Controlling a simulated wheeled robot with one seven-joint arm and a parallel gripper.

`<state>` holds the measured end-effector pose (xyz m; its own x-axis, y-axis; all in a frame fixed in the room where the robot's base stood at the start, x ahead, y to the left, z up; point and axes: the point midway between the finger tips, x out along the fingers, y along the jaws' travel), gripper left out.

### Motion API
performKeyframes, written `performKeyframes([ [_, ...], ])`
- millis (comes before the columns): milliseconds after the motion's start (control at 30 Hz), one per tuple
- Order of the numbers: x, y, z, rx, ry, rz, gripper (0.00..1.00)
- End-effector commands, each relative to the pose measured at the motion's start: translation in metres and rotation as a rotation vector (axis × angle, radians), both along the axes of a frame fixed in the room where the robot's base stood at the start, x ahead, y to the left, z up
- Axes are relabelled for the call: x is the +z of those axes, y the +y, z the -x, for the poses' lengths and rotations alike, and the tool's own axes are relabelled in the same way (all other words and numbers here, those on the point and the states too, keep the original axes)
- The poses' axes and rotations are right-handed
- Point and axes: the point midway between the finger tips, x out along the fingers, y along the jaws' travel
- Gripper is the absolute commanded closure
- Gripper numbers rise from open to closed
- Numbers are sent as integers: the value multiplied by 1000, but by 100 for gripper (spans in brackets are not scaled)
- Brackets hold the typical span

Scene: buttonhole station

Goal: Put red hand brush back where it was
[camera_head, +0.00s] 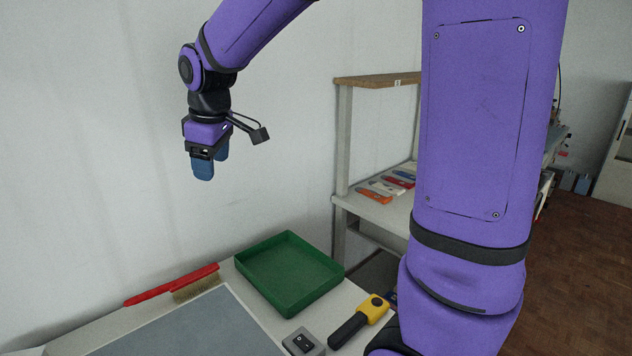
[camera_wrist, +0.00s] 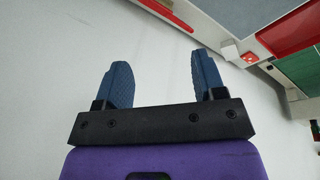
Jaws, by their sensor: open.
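The red hand brush (camera_head: 172,286) lies along the back left edge of the white table, against the wall, with its tan bristles at the right end. My gripper (camera_head: 213,166) is well above the table, to the upper right of the brush in the head view, and apart from it. In the wrist view my gripper (camera_wrist: 166,82) is open, with two blue fingers spread and nothing between them.
A green tray (camera_head: 319,300) stands right of the brush, beside a grey mat (camera_head: 185,330). A yellow-and-black tool (camera_head: 360,318) and a grey switch box (camera_head: 303,343) are in front. A shelf unit (camera_head: 375,81) with several coloured items stands behind right. My arm hides part of the right side.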

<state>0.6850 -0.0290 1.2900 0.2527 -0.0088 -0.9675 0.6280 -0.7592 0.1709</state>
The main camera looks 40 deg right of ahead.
Motion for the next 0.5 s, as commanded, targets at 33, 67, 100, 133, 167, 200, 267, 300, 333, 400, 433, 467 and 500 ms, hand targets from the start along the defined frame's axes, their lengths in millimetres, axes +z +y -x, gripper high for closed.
performKeyframes([
  [33, 9, -4, 16, -35, -16, -9, 36],
  [67, 13, -6, 24, -56, -24, -15, 36],
  [100, 18, -8, 36, -87, -33, -24, 36],
  [133, 21, -10, 44, -109, -40, -30, 36],
  [167, 25, -11, 53, -130, -46, -37, 36],
  [200, 28, -14, 65, -160, -54, -46, 36],
  [267, 33, -17, 82, -205, -69, -61, 36],
  [300, 36, -19, 94, -234, -78, -71, 36],
  [333, 38, -20, 103, -256, -84, -80, 36],
  [400, 41, -24, 123, -307, -100, -98, 36],
  [433, 42, -25, 131, -331, -107, -107, 36],
  [467, 43, -26, 140, -352, -114, -116, 36],
  [500, 43, -28, 151, -381, -123, -128, 36],
])
